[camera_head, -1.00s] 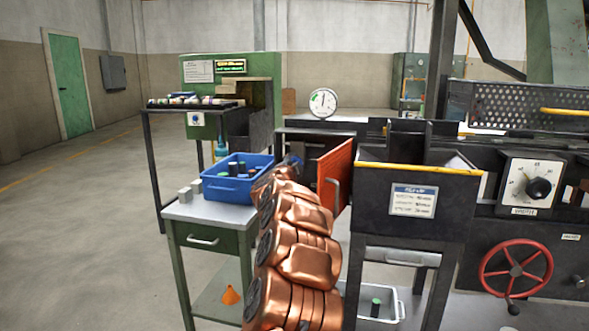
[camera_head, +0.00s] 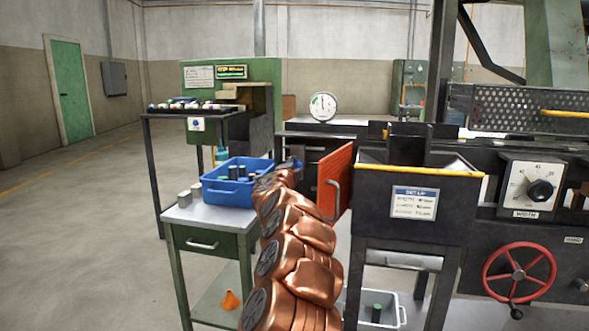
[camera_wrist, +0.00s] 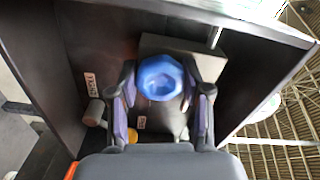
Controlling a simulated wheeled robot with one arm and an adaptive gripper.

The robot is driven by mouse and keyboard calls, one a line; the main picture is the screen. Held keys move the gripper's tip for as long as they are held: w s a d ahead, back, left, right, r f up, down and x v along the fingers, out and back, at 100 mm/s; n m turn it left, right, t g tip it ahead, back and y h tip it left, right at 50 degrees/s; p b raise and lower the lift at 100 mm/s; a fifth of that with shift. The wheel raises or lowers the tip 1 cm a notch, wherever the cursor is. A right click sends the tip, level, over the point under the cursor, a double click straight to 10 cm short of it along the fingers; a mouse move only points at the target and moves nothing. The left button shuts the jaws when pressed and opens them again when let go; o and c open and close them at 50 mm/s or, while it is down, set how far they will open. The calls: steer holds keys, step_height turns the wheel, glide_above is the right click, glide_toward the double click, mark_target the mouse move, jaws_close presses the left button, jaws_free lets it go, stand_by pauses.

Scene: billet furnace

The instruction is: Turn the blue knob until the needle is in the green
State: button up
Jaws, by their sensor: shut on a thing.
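In the wrist view the blue knob (camera_wrist: 160,78) sits between the two fingers of my gripper (camera_wrist: 158,100), which is shut on it. The knob is faceted and stands against a dark panel (camera_wrist: 90,40). In the head view my arm hides the knob, and my gripper (camera_head: 290,168) is mostly hidden behind the arm, near the orange-red door. The round white gauge (camera_head: 323,106) stands on the bench behind. It has a green band on its left side, and its needle appears to point up, near the band's upper end; its exact place is too small to tell.
The open orange-red door (camera_head: 335,182) stands just right of my arm. A blue bin (camera_head: 230,195) with dark cylinders is on the cart (camera_head: 215,218) at left. A black dial on a white plate (camera_head: 540,190) and a red handwheel (camera_head: 519,274) are at right.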

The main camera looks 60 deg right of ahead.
steer(key=o, duration=1.2)
steer(key=shift+s, duration=0.1)
steer(key=shift+v, duration=6)
